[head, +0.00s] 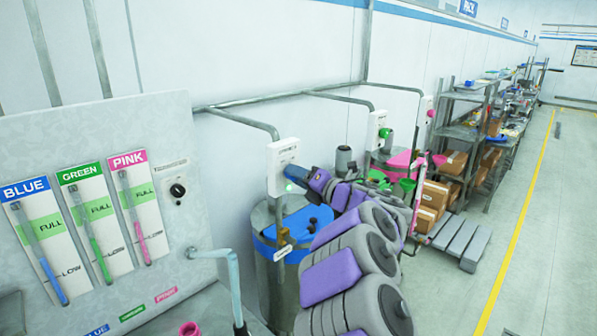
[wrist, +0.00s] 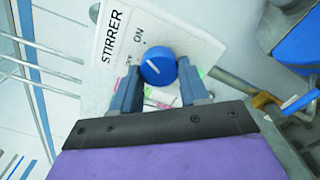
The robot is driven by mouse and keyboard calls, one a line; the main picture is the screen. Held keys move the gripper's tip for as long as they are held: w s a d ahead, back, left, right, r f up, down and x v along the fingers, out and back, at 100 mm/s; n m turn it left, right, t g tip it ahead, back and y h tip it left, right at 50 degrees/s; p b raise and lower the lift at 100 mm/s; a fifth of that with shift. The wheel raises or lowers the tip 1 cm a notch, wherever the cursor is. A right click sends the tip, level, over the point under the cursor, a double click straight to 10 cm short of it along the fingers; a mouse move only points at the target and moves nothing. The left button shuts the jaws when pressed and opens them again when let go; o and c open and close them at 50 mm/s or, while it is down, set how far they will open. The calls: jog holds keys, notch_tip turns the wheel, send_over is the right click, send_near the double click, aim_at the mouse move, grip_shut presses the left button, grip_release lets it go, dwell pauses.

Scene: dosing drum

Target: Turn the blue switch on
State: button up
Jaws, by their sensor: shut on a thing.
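The blue switch (wrist: 158,66) is a round knob with a white pointer line on a white plate (wrist: 118,30) marked STIRRER, ON and OFF. The pointer lies slanted; I cannot tell exactly which mark it points to. My gripper (wrist: 160,82) is shut on the knob, one finger on each side. In the head view the white switch box (head: 282,160) is on the wall above the blue-lidded drum, with a green light (head: 289,187) showing on it. My gripper (head: 303,178) reaches this box and hides the knob there.
The blue-lidded drum (head: 272,270) stands below my gripper. Similar pink and green stations with a second switch box (head: 376,130) are farther right. A panel with BLUE, GREEN and PINK gauges (head: 85,225) is at left. Open floor (head: 540,240) lies at right.

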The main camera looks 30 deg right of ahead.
jog(key=shift+m, duration=0.4)
jog(key=o, duration=1.1)
jog(key=shift+d, duration=0.2)
jog(key=shift+c, duration=0.2)
jog(key=p+v, duration=0.1)
jog(key=v, duration=1.6)
jog(key=shift+d, duration=0.15)
